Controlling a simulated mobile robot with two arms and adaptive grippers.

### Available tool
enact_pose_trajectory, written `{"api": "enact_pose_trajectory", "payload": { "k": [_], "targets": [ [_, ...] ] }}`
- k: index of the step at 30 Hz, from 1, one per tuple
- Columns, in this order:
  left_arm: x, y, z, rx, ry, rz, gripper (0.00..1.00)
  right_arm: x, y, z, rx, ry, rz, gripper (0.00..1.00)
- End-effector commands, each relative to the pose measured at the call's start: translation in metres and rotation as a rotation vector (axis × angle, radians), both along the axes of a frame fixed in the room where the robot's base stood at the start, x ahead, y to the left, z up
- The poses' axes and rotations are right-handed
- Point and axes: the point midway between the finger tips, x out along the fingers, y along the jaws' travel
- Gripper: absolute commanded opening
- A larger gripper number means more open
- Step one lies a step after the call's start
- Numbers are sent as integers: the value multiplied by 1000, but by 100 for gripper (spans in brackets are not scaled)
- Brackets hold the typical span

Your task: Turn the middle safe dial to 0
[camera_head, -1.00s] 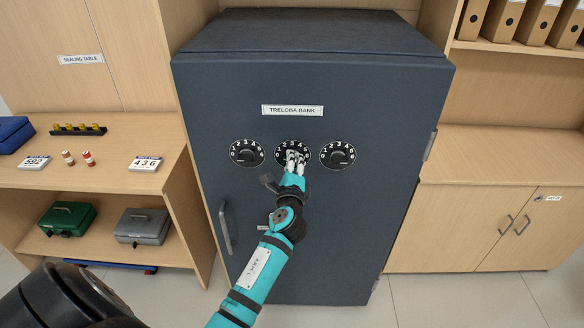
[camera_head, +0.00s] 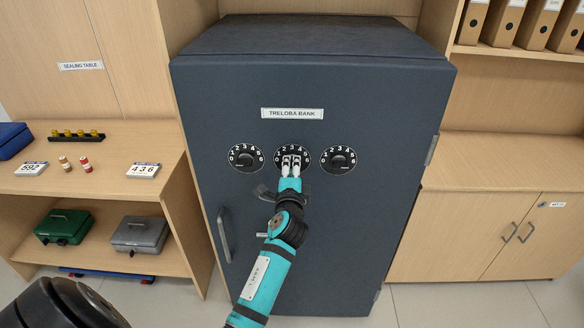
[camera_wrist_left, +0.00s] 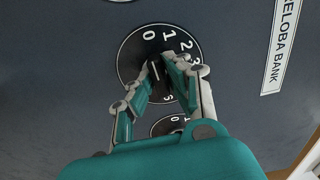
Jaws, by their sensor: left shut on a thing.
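The middle safe dial (camera_head: 294,148) is a round black disc with white numbers on the dark grey safe door (camera_head: 330,230), below the TRELOBA BANK label. My left gripper (camera_head: 291,162) is in front of its lower half, fingers pointing at the door. In the left wrist view the gripper (camera_wrist_left: 159,70) is shut on the small dark knob (camera_wrist_left: 155,73) at the dial's centre. There the 0, 1, 2 and 3 are readable on the dial face (camera_wrist_left: 132,58). The fingers hide part of the dial, and which number the knob points to is unclear. My right gripper is out of view.
Matching dials stand close by on the left (camera_head: 246,159) and right (camera_head: 338,160). A vertical door handle (camera_head: 224,235) is at lower left. A shelf table (camera_head: 105,185) with number cards stands left of the safe, a wooden cabinet (camera_head: 480,225) right.

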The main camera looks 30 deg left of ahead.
Motion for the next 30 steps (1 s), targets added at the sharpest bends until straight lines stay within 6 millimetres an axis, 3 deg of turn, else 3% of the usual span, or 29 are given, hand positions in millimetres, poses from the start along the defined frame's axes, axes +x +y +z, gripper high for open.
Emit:
{"api": "enact_pose_trajectory", "payload": {
  "k": [7, 8, 12, 22, 30],
  "targets": [
    [0, 0, -2, -6, 2, 1, 0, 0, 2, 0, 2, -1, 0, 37],
    [0, 0, -2, -6, 2, 1, 18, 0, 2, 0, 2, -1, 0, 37],
    [0, 0, -2, -4, 2, 1, 36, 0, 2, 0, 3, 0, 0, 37],
    [-4, -3, -1, -2, 1, 0, 37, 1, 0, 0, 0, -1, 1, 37],
    [-40, -25, -2, -5, 2, -1, 37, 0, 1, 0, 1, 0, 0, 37]
  ]
}}
